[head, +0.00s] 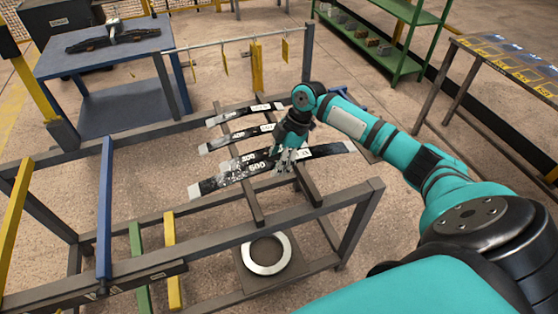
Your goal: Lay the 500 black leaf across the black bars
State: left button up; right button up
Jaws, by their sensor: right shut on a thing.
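The 500 black leaf (257,167) is a long dark strip with white print and pale ends. It lies across or just above the black bars (254,198) of the rack; I cannot tell whether it touches them. My right gripper (288,157) is shut on it near its middle and hides part of it. The 300 leaf (240,158) is right behind it, partly covered. Farther back, the 400 leaf (237,137) and another shorter dark leaf (238,113) lie across the same bars. My left gripper is not in view.
A pale ring (266,254) lies below. A blue table (100,62) holds a dark leaf assembly (113,37). Green shelves (385,50) stand behind.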

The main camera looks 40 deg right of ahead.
jog(key=shift+w+r, duration=0.1)
jog(key=shift+r, duration=0.1)
jog(key=shift+p, duration=0.35)
notch_tip(320, 180, down, 7)
jog(key=b, duration=0.3)
jog(key=shift+b, duration=0.35)
jog(key=shift+f+b, duration=0.55)
jog(key=shift+f, duration=0.4)
dwell(0.4)
jog(key=o, duration=1.4)
jog(key=v, duration=1.2)
jog(key=shift+d, duration=0.1)
jog(key=shift+f, duration=0.15)
